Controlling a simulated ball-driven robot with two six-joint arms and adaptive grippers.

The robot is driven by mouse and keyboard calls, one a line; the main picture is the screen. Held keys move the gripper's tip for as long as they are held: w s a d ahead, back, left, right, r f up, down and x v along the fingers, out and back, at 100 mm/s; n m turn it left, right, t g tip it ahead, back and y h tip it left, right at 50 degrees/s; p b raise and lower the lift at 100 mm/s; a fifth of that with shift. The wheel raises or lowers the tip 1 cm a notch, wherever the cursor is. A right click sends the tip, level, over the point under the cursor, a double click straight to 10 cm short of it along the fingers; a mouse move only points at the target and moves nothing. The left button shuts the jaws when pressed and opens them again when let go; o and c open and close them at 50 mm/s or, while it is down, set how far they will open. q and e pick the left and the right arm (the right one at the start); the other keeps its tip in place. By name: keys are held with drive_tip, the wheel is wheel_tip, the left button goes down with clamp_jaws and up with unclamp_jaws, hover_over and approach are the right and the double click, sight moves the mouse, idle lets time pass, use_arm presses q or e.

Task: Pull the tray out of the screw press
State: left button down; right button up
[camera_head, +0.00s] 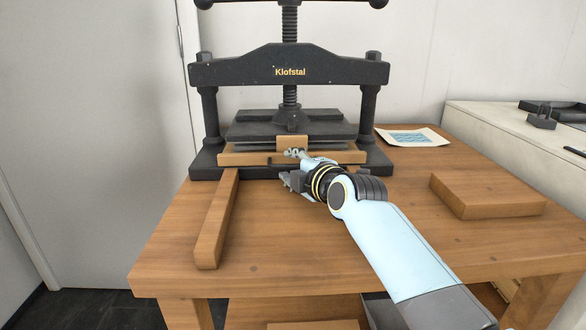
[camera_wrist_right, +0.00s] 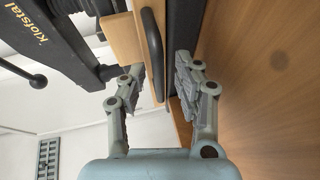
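The black screw press (camera_head: 289,68), marked Klofstal, stands at the back of the wooden table. The wooden tray (camera_head: 237,155) sits low in the press under the dark platen (camera_head: 255,131), with its long front edge facing me. In the right wrist view, a dark bar handle (camera_wrist_right: 153,52) is fixed to the tray front (camera_wrist_right: 125,40). My right gripper (camera_head: 289,166) is at the tray front; it is open in the right wrist view (camera_wrist_right: 160,72), with one finger on each side of the handle's line. I see no grip on the handle. My left gripper is out of view.
A long wooden bar (camera_head: 218,222) runs from the press towards the table's front left. A flat wooden block (camera_head: 485,196) lies at the right. A printed sheet (camera_head: 435,137) lies right of the press.

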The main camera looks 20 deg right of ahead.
drive_tip(key=shift+c, duration=0.3)
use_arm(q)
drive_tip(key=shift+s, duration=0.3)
use_arm(e)
clamp_jaws()
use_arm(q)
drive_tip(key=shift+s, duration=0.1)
use_arm(e)
drive_tip(key=shift+s, duration=0.15)
